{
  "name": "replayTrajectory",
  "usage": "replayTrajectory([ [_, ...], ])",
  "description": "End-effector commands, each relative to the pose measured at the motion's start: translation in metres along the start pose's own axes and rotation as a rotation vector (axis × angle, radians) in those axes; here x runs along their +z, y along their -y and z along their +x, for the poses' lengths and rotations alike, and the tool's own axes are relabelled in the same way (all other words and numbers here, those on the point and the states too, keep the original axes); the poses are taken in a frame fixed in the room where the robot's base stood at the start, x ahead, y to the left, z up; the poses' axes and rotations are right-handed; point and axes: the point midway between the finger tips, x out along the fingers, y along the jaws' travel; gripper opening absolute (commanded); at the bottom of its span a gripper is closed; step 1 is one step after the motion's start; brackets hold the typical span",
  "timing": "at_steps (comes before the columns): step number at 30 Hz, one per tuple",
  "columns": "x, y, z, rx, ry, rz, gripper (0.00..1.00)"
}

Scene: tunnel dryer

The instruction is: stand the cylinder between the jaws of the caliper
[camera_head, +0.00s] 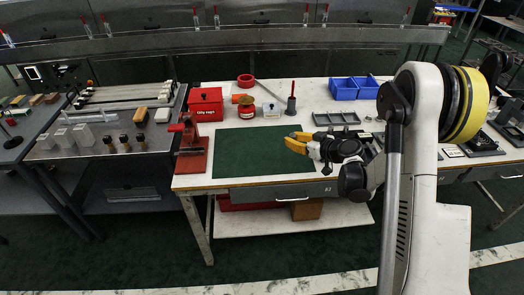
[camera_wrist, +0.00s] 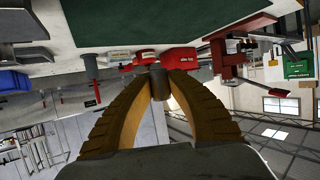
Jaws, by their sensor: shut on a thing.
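My gripper (camera_head: 291,140) has yellow fingers and hangs over the right part of the green mat in the head view. In the wrist view its fingertips are closed on a small dark grey cylinder (camera_wrist: 158,84). The cylinder is too small to make out in the head view. A red bench device with a projecting arm (camera_head: 192,158) stands at the table's left front, left of the mat and apart from my gripper. It also shows at upper right in the wrist view (camera_wrist: 230,60). I cannot tell for certain whether it is the caliper; its jaws are not clear.
The green mat (camera_head: 240,160) is bare. A grey compartment tray (camera_head: 336,118) and blue bins (camera_head: 353,87) are at right.

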Motion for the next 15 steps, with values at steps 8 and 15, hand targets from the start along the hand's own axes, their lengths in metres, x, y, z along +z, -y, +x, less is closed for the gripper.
replayTrajectory([
  [8,0.020,0.037,0.067,-0.006,-0.001,-0.002,0.00],
  [15,0.028,0.059,0.106,-0.002,0.000,-0.001,0.00],
])
